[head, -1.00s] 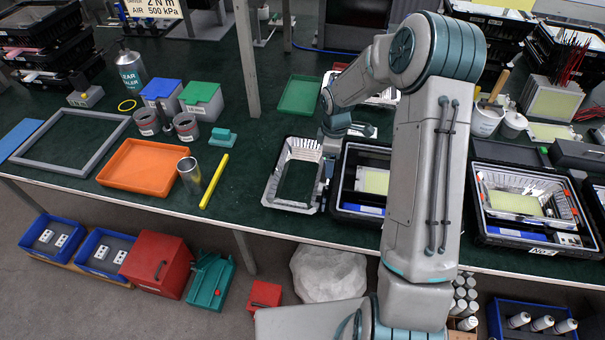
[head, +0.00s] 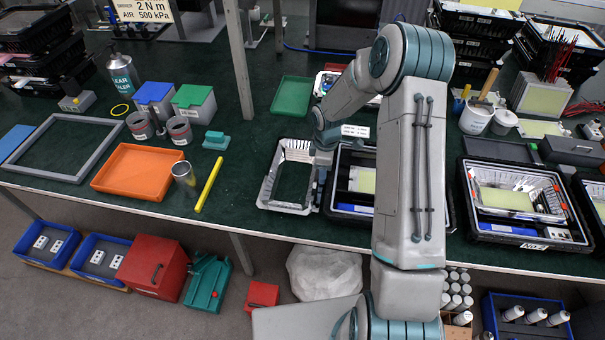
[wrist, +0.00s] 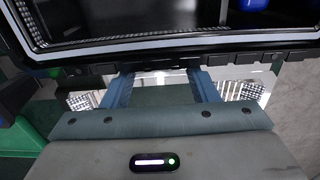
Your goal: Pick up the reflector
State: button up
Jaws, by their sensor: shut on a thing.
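The reflector (head: 268,183) is a shiny silver rectangular frame with an open middle, left of a black floodlight housing (head: 350,214) in the head view. My gripper (head: 320,174) is at its right side, partly hidden by my arm. In the wrist view the two blue fingers of my gripper (wrist: 161,79) are shut on the reflector's edge, and silver parts of the reflector (wrist: 246,90) show on both sides. I cannot tell whether it is clear of the bench. The housing's rim (wrist: 180,39) crosses the top of the wrist view.
An orange tray (head: 137,173), a metal cup (head: 185,180) and a yellow bar (head: 209,184) lie to the left. A green tray (head: 293,95) lies behind. Another black housing (head: 525,237) with a silver insert stands at the right. Bare green bench shows between yellow bar and reflector.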

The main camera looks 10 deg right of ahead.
jog(key=shift+r, duration=0.1)
notch_tip(320, 180, up, 10)
jog(key=b, duration=0.1)
dwell(0.3)
dwell(0.4)
